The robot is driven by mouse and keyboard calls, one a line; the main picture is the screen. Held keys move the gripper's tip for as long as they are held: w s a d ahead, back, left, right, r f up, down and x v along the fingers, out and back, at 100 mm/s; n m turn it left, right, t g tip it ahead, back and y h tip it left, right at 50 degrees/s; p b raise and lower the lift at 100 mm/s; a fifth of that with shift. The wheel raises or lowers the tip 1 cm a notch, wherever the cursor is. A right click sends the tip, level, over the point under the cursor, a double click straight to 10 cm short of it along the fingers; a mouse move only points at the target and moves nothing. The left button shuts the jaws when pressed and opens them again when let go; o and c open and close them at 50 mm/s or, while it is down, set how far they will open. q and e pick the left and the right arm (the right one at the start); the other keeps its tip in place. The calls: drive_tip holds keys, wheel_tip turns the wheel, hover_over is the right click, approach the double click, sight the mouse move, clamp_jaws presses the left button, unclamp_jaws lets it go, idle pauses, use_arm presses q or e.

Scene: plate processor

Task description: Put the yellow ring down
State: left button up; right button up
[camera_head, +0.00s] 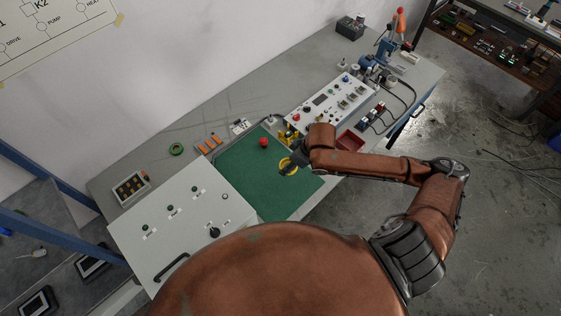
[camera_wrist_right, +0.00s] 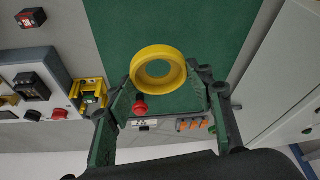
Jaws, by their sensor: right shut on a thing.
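The yellow ring (camera_head: 289,170) is over the right part of the green mat (camera_head: 262,185) in the head view. In the right wrist view the ring (camera_wrist_right: 160,86) sits between the two fingers of my right gripper (camera_wrist_right: 168,82), which is shut on it. The green mat (camera_wrist_right: 205,30) fills the background there. I cannot tell how high the ring is above the mat. In the head view my right gripper (camera_head: 291,161) partly covers the ring. My left gripper is not in view.
A red knob-like object (camera_head: 263,142) stands at the mat's back edge. A yellow fixture (camera_wrist_right: 90,95) and a control panel (camera_head: 332,103) are near the mat. A white panel box (camera_head: 168,225) lies to the left, a red tray (camera_head: 350,141) to the right. The mat's middle is clear.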

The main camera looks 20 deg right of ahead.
drive_tip(key=w+f, duration=0.2)
drive_tip(key=w+d+f, duration=0.1)
drive_tip(key=w+f, duration=0.4)
drive_tip(key=shift+w+d+f, duration=0.15)
drive_tip(key=shift+w, duration=0.2)
drive_tip(key=shift+f, duration=1.5)
drive_tip(key=o, duration=0.5)
drive_tip(key=shift+f, duration=0.1)
drive_tip(key=o, duration=0.4)
drive_tip(key=shift+o, duration=0.2)
drive_tip(key=v, duration=1.2)
drive_tip(key=shift+s, duration=0.1)
